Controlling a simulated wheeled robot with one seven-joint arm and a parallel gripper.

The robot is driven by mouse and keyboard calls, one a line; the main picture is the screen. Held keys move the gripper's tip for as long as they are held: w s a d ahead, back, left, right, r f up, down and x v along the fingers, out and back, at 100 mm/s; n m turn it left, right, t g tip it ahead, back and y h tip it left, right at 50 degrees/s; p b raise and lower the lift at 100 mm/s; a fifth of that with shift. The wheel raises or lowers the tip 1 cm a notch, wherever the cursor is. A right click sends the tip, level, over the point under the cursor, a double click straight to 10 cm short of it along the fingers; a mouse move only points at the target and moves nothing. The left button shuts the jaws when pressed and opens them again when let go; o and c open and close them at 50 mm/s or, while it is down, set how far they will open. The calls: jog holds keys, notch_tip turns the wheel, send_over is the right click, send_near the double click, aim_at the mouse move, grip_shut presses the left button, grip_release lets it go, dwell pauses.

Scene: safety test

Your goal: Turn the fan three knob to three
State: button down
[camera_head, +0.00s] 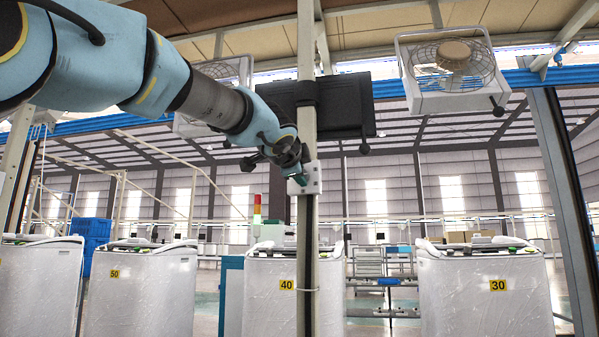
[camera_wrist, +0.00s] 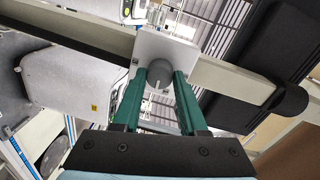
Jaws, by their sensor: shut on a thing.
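A white switch box (camera_head: 313,178) is fixed to the upright post in the middle of the head view. In the wrist view, its white plate (camera_wrist: 164,50) carries a round grey knob (camera_wrist: 160,70) with a pale pointer mark. My gripper (camera_wrist: 160,80) has its two green fingers closed on either side of the knob. In the head view my gripper (camera_head: 296,180) reaches the box from the left and hides most of the knob. No numbers on the plate are readable, so I cannot tell the setting.
The post (camera_head: 307,100) runs from top to bottom beside my gripper. A dark monitor (camera_head: 345,105) hangs behind it. A fan (camera_head: 452,75) hangs upper right; another is partly behind my arm. White machines (camera_head: 484,295) stand in a row below.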

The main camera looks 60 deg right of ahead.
jog(key=m, duration=0.6)
jog(key=m+t+p, duration=0.1)
jog(key=m, duration=1)
jog(key=shift+s+d+f+m+p, duration=0.1)
jog(key=shift+f+m+p, duration=0.15)
jog(key=shift+m+p, duration=0.05)
dwell(0.5)
jog(key=shift+c, duration=2.2)
grip_release()
jog(key=shift+r, duration=0.1)
jog(key=b+v, duration=0.3)
jog(key=v, duration=0.8)
jog(key=shift+f+b, duration=0.25)
jog(key=shift+b, duration=0.1)
